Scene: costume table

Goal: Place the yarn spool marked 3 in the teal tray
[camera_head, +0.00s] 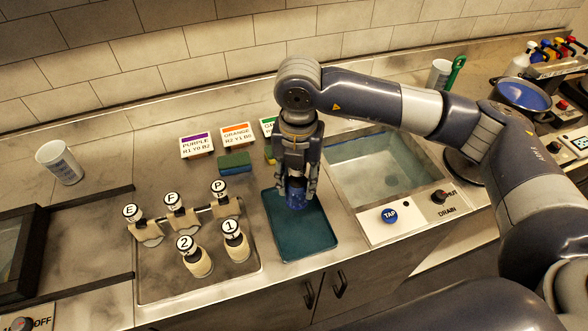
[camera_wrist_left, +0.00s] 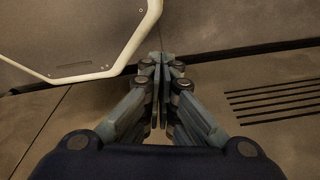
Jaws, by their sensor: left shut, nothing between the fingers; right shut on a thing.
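The teal tray (camera_head: 301,243) lies flat on the counter, left of the sink. My right gripper (camera_head: 297,188) points down over the tray's far part, shut on a blue spool (camera_head: 296,197). The gripper hides the spool's top, so I cannot see its number or tell whether it touches the tray floor. Two pale spools, marked 2 (camera_head: 197,259) and 1 (camera_head: 235,242), stand upright on the metal plate left of the tray. My left gripper (camera_wrist_left: 160,125) is shut and empty in the left wrist view, away from these things.
Bottles marked E, F and P (camera_head: 174,212) stand in a rack behind the spools. A water-filled sink (camera_head: 375,170) is to the right; a white cup (camera_head: 59,162) stands far left.

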